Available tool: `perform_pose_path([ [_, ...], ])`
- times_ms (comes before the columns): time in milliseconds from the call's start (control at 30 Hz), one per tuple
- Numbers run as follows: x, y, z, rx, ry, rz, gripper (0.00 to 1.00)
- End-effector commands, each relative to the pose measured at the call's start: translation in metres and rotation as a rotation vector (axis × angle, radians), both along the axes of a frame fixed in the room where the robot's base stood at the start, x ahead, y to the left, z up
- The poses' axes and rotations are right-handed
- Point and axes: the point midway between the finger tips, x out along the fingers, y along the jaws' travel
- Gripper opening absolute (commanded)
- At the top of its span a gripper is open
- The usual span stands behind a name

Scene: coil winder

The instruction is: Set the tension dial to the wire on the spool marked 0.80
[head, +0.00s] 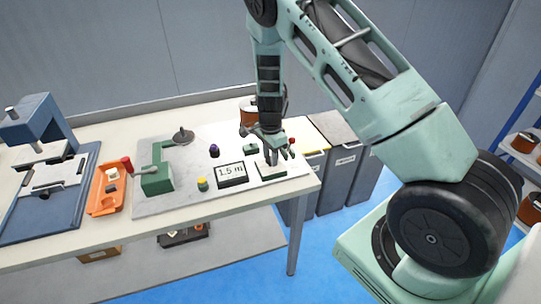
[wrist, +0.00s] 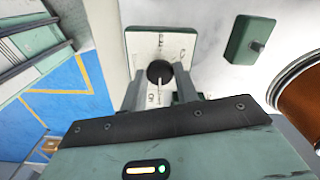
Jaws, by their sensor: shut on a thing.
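The tension dial is a black round knob (wrist: 160,72) with a pale pointer line, on a white marked face (wrist: 146,46) of a green box. The pointer line runs toward the bottom of the wrist view; the marks are too small to read surely. My gripper (wrist: 160,84) has a finger on each side of the knob and is shut on it. In the head view my gripper (head: 270,155) reaches down onto the dial box (head: 271,174), hiding the knob. A copper-coloured spool (wrist: 302,100) stands right in the wrist view; no 0.80 mark is legible.
A small green box with a switch (wrist: 250,41) is close by. A green crank unit (head: 157,178), orange tray (head: 106,190) and blue press (head: 45,170) lie further left. Shelved spools (head: 524,141) stand right.

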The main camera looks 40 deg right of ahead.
Motion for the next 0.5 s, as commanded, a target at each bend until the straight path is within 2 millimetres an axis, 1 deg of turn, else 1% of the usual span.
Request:
perform_pose_path([
  [33, 0.0014, -0.0004, 0.0010, -0.001, -0.004, 0.000, 0.08],
  [67, 0.0013, -0.0003, 0.0010, -0.001, -0.004, 0.000, 0.36],
  [100, 0.0013, -0.0003, 0.0010, -0.001, -0.004, 0.000, 0.47],
  [133, 0.0011, -0.0003, 0.0009, -0.001, -0.003, 0.000, 0.52],
  [400, 0.0005, -0.0001, 0.0008, 0.000, -0.001, 0.001, 0.52],
  [500, 0.0009, 0.0002, 0.0054, 0.000, -0.003, 0.001, 0.52],
])
